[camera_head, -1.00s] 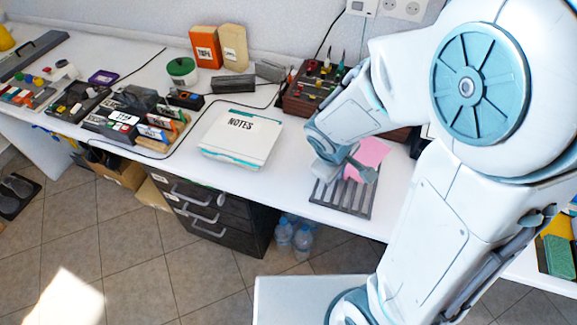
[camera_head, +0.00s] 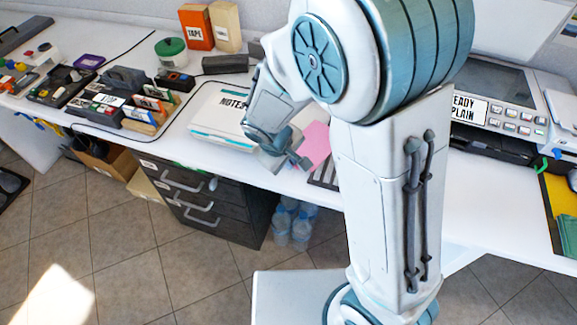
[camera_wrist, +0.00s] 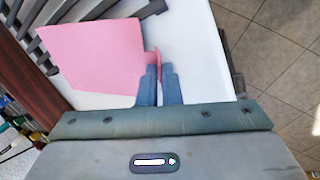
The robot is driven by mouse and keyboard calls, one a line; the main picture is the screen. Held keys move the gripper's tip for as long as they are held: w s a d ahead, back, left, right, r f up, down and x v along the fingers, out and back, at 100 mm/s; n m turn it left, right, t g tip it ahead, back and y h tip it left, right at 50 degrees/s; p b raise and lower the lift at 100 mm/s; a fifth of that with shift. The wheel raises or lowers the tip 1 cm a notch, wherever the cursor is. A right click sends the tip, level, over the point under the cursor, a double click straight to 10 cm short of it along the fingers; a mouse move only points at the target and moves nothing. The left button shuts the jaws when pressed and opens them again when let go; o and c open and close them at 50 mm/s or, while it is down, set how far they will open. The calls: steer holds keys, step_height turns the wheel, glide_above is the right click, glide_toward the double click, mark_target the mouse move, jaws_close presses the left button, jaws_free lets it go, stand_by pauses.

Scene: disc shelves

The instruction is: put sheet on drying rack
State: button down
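The pink sheet (camera_head: 315,143) is at my gripper (camera_head: 290,157), over the front part of the desk. In the wrist view, the sheet (camera_wrist: 95,60) spreads to the left of the fingertips, and a bent edge of it lies between the two nearly closed fingers of my gripper (camera_wrist: 158,72). The grey slatted drying rack (camera_head: 324,172) lies on the desk just right of the sheet, mostly hidden behind my arm. Grey bars (camera_wrist: 100,9) show beyond the sheet in the wrist view. I cannot tell whether the sheet touches the rack.
A NOTES box (camera_head: 222,115) stands left of my gripper. A printer (camera_head: 490,110) is on the right. A dark drawer cabinet (camera_head: 200,195) and bottles (camera_head: 290,222) are below the desk. Tiled floor lies past the desk edge.

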steer(key=shift+s+f, duration=0.1)
steer(key=shift+f, duration=0.45)
steer(key=c, duration=1.7)
jaws_free()
steer(key=shift+r, duration=0.1)
steer(key=p+v, duration=0.2)
steer(key=v, duration=1)
steer(key=s+d+r+m+y, duration=0.1)
steer(key=s+d+r+m, duration=0.1)
steer(key=d, duration=0.3)
steer(key=s+d+r+m+y, duration=0.1)
steer(key=s+d+m, duration=0.3)
steer(key=d, duration=0.1)
steer(key=s+d+r+m, duration=0.2)
steer(key=s+d+m, duration=0.1)
steer(key=d, duration=0.3)
steer(key=shift+s+d+r+m+g+y, duration=0.15)
steer(key=shift+s+r+m+g+y, duration=0.15)
steer(key=shift+g+y, duration=0.1)
